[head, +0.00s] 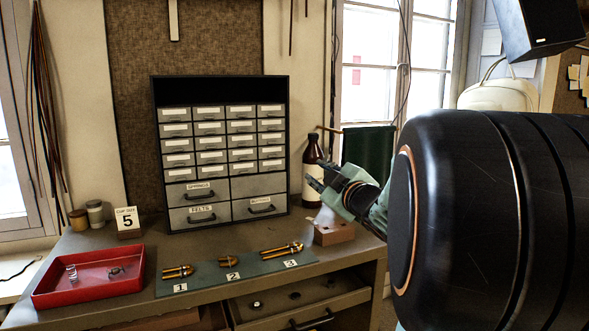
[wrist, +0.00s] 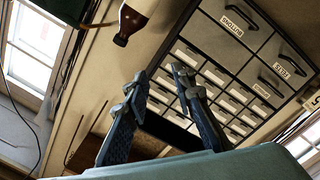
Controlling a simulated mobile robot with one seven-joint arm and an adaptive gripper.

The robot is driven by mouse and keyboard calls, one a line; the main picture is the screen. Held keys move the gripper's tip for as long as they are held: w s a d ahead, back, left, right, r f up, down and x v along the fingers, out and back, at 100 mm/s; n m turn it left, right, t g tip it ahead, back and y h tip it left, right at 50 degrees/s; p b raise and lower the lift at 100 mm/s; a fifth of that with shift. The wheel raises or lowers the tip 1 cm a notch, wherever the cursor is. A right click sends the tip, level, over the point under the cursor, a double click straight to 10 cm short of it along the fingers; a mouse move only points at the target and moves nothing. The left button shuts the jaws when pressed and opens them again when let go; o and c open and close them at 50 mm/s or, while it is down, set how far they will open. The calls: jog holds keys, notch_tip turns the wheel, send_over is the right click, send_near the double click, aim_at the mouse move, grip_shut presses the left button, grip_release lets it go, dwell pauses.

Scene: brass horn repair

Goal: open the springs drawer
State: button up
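The springs drawer (head: 180,194) is the upper left of the large grey drawers low in the dark cabinet, with a "SPRINGS" label and a dark handle (head: 199,195). It looks shut in the head view. The felts drawer (head: 187,217) is right below it, and the buttons drawer (head: 245,210) is lower right. My gripper (head: 318,178) is right of the cabinet, in front of the brown bottle, apart from the springs drawer. In the wrist view its two fingers (wrist: 160,76) are spread with nothing between them, and the cabinet appears turned over behind them.
The brown bottle (head: 312,165) stands just right of the cabinet. A bench drawer (head: 290,304) stands open below.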

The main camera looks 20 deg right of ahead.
jog(key=s+d+r+m+h, duration=0.1)
jog(key=s+d+m+h, duration=0.1)
jog(key=d, duration=0.4)
jog(key=shift+s+r+m+h, duration=0.3)
jog(key=shift+s+r+m, duration=0.1)
jog(key=shift+s+m, duration=0.5)
